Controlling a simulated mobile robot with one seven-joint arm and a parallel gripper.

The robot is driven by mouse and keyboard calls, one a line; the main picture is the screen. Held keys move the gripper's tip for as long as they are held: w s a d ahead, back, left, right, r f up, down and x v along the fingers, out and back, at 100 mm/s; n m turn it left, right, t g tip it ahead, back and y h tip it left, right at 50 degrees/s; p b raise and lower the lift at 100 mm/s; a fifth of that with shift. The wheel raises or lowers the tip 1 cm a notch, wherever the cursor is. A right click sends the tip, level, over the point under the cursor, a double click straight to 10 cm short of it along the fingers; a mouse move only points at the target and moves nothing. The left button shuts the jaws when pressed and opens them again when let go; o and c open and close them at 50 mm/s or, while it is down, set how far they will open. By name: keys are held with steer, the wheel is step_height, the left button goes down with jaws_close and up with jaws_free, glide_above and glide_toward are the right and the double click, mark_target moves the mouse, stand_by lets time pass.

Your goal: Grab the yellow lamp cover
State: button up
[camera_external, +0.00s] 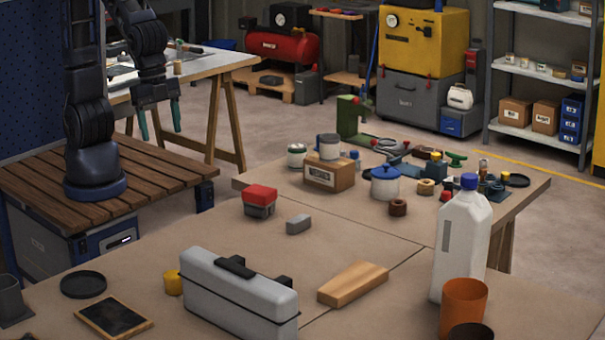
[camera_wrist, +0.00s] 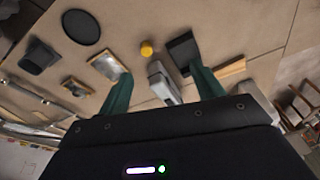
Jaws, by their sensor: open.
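The yellow lamp cover (camera_external: 173,281) is a small yellow round piece on the brown bench, close to the left end of the grey toolbox (camera_external: 240,296). In the wrist view the yellow lamp cover (camera_wrist: 146,48) shows ahead, between the directions of my two fingers. My gripper (camera_external: 160,120) hangs with green fingers spread at the upper left of the external view, far from the cover. In the wrist view my gripper (camera_wrist: 160,70) is open with nothing between its fingers.
A black disc (camera_external: 83,285) and a dark framed panel (camera_external: 114,318) lie left of the cover. A wooden block (camera_external: 353,284), white jug (camera_external: 460,240) and orange cup (camera_external: 464,305) stand to the right. A red-topped box (camera_external: 260,200) sits farther back. A slatted wooden table (camera_external: 150,165) is below my gripper.

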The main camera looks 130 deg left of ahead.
steer(key=w+d+f+m+g, duration=0.15)
steer(key=w+d+f, duration=0.25)
steer(key=w+f, duration=0.4)
steer(key=m, duration=0.2)
glide_above(172, 273)
step_height(172, 273, down, 13)
steer(key=shift+g, duration=0.35)
steer(key=shift+s+a+f, duration=0.1)
steer(key=shift+f, duration=1.3)
steer(key=shift+a+f, duration=0.1)
steer(key=shift+f, duration=1.3)
steer(key=shift+w+d+f, duration=0.1)
steer(key=shift+f, duration=1.2)
steer(key=shift+w+d+f, duration=0.1)
steer(key=shift+f, duration=1.15)
steer(key=c, duration=1)
